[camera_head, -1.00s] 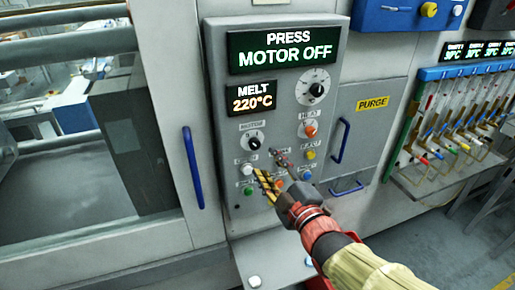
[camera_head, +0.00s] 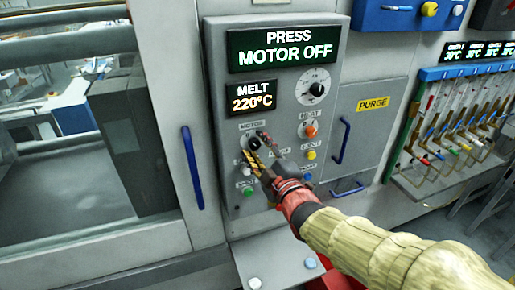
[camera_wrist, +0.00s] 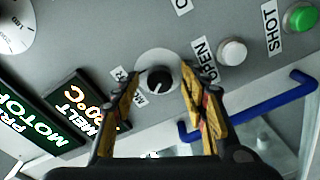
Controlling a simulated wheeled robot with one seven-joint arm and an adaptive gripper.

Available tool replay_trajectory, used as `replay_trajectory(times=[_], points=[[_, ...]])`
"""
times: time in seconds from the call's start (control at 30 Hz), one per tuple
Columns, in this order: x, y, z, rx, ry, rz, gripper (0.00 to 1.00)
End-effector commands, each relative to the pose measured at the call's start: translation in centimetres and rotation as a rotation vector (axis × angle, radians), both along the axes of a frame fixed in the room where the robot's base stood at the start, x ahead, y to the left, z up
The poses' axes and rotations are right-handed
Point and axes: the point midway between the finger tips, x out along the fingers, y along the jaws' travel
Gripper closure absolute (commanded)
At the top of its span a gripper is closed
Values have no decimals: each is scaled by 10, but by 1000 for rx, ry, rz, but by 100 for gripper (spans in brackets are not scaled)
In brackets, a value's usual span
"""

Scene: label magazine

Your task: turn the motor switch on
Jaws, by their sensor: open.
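The motor switch (camera_head: 252,143) is a black rotary knob on a pale round plate on the grey press panel. It also shows in the wrist view (camera_wrist: 159,80), with a white pointer line, between and beyond my fingertips. My gripper (camera_head: 258,148) is open, its yellow-and-black striped fingers reaching toward the knob from below right. In the wrist view my gripper (camera_wrist: 160,82) has one finger on each side of the knob. I cannot tell whether a finger touches it. The upper display (camera_head: 283,52) reads PRESS MOTOR OFF.
The melt display (camera_head: 252,97) reads 220°C. A large dial (camera_head: 316,90), an orange heat knob (camera_head: 310,130) and a green button (camera_head: 248,190) share the panel. A white button (camera_wrist: 232,52) marked OPEN is close to one finger. Blue door handles (camera_head: 193,168) stand out at left and right.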

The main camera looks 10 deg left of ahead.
Motion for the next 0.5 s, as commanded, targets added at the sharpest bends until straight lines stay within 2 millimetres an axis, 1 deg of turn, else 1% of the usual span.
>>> replay_trajectory(times=[0.1, 0.5], points=[[0, 0, 0, 0, 0, 0, 57], [0, 0, 0, 0, 0, 0, 80]])
